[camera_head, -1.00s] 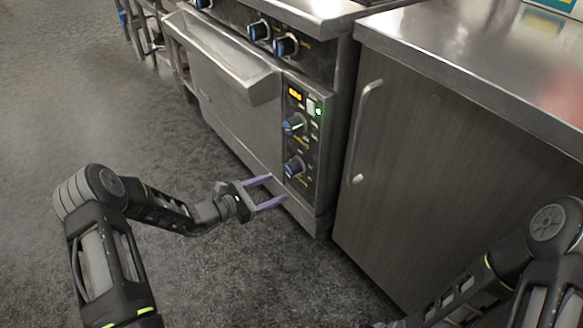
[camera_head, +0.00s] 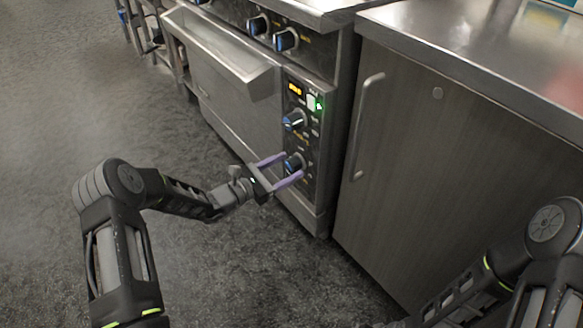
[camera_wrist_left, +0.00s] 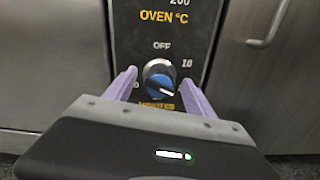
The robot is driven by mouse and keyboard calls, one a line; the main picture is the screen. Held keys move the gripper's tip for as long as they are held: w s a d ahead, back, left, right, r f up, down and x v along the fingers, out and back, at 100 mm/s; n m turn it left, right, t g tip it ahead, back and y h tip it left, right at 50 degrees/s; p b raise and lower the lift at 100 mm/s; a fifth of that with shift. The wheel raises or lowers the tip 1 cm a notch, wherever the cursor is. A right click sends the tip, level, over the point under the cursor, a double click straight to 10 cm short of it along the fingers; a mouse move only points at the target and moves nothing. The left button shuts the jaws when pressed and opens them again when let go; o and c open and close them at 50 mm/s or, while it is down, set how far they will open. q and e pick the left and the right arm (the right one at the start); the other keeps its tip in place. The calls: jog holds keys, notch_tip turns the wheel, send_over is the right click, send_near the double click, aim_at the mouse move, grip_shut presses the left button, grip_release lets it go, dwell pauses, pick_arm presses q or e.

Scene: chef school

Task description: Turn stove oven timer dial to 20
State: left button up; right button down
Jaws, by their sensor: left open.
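The lower dial (camera_head: 293,163) is on the oven's black control panel (camera_head: 306,131). It has a blue face and a silver rim, and it also shows in the left wrist view (camera_wrist_left: 159,80). There, "OFF" is printed above it and "10" to its upper right; its white pointer line slants to the lower right. My left gripper (camera_head: 281,169) is open, its purple fingers on either side of the dial; contact cannot be told. In the left wrist view the fingers (camera_wrist_left: 162,90) flank the dial, partly hiding the side markings. My right gripper is out of view.
The upper oven dial (camera_head: 293,121), an orange display (camera_head: 295,89) and a green light sit above on the panel. The oven door's metal handle (camera_head: 215,55) juts out at the left. A wooden cabinet (camera_head: 440,150) stands at the right. The floor in front is clear.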

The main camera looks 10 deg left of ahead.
pick_arm(q)
jog(key=shift+x, duration=1.05)
jog(key=shift+c, duration=0.2)
jog(key=c, duration=1.3)
jog(key=shift+m, duration=0.7)
jog(key=o, duration=1.3)
jog(key=shift+o, duration=0.2)
jog(key=shift+s+a, duration=0.1)
